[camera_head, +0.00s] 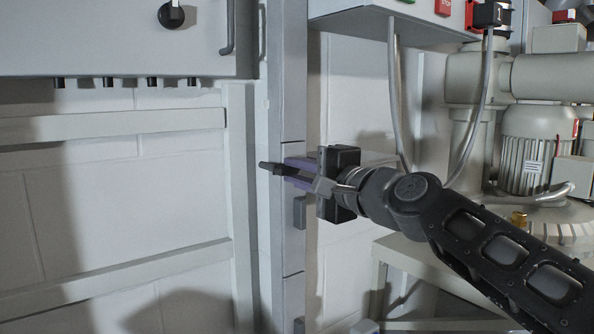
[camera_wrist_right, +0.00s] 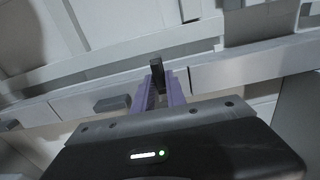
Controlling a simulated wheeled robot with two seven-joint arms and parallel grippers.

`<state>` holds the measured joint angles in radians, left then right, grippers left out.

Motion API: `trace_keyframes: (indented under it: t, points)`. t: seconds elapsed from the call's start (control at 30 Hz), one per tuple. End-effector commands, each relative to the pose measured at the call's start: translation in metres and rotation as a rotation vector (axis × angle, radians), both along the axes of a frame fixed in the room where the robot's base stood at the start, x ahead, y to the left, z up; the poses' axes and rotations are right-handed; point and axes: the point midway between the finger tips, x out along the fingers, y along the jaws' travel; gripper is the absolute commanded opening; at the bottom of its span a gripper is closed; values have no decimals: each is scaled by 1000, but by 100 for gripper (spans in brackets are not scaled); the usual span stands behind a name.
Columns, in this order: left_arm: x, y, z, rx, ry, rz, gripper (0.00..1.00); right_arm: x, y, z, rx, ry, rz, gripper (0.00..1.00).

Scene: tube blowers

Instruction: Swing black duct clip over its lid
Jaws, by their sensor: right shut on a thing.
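The black duct clip (camera_head: 269,167) sticks out at the tall grey duct (camera_head: 293,90), to the left of my right gripper's tips in the head view. In the right wrist view the clip (camera_wrist_right: 157,72) stands up between the purple fingertips. My right gripper (camera_head: 289,171) is shut on it; its purple fingers also show in the right wrist view (camera_wrist_right: 158,92). The duct's lid seems to be its flat front face, with seams across it; the fingers hide part of it. The clip's hinge is hidden. My left gripper is not in view.
Grey clips (camera_head: 299,212) sit lower on the duct's side. A grey cabinet (camera_head: 120,35) hangs at upper left, a control box (camera_head: 385,18) above right with hanging cables. Beige blower machinery (camera_head: 535,140) stands at right. The wall left of the duct carries horizontal rails.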

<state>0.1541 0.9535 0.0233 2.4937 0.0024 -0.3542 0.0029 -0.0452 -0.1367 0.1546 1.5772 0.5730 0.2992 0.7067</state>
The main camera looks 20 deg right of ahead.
Motion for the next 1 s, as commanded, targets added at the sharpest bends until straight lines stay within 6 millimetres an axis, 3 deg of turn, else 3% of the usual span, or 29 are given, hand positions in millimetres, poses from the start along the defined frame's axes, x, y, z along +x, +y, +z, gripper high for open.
trace_keyframes:
  t: [0.23,0.27,0.47,0.77,1.0]
  points:
    - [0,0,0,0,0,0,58,0,0,-1,2,2,-1,0]
    - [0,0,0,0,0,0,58,0,0,-1,2,2,-1,18]
    - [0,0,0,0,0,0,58,0,0,-1,1,2,0,34]
    - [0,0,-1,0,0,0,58,-1,-1,0,1,0,0,35]
    - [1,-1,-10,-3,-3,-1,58,-25,-11,-2,1,-2,-3,35]
